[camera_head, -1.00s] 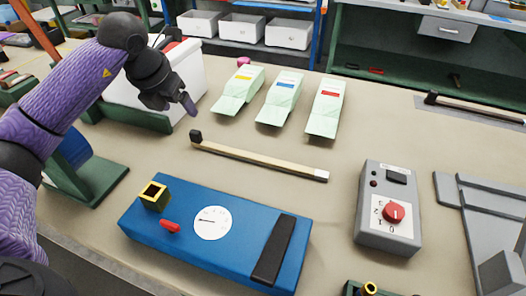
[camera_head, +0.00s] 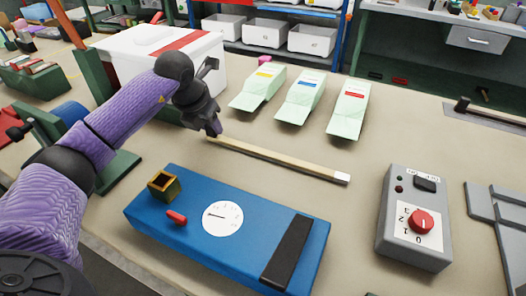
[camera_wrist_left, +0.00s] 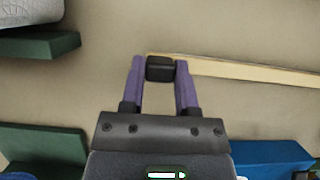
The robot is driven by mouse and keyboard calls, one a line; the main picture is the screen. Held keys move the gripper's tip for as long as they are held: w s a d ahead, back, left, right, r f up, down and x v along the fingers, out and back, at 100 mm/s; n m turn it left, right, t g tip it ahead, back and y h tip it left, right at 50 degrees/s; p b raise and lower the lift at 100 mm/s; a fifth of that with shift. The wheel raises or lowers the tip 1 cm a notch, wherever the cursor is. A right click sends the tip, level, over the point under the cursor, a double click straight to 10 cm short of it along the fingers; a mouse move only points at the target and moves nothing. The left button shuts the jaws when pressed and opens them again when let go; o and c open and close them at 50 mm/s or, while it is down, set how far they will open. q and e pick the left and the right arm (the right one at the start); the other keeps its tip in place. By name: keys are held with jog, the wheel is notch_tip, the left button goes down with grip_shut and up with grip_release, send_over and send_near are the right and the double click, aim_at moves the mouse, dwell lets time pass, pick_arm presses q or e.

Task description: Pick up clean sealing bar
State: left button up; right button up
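The sealing bar (camera_head: 285,160) is a long, pale wooden strip lying on the bench behind the blue press, with a white tip (camera_head: 342,178) at its right end. In the left wrist view the strip (camera_wrist_left: 250,71) runs right from its black end block (camera_wrist_left: 160,69). My left gripper (camera_head: 214,130) reaches down over that end and hides the block in the head view. Its two purple fingers flank the block closely; I cannot tell whether they press on it. My right gripper is in neither view.
The blue press (camera_head: 250,255) with a dial lies in front of the bar. A grey control box (camera_head: 408,250) stands to the right. Several pale green packets (camera_head: 302,98) lie behind. A white box (camera_head: 150,65) stands behind my left arm. Bench around the bar is clear.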

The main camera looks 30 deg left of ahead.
pick_arm(q)
grip_shut()
jog(key=shift+r, duration=0.15)
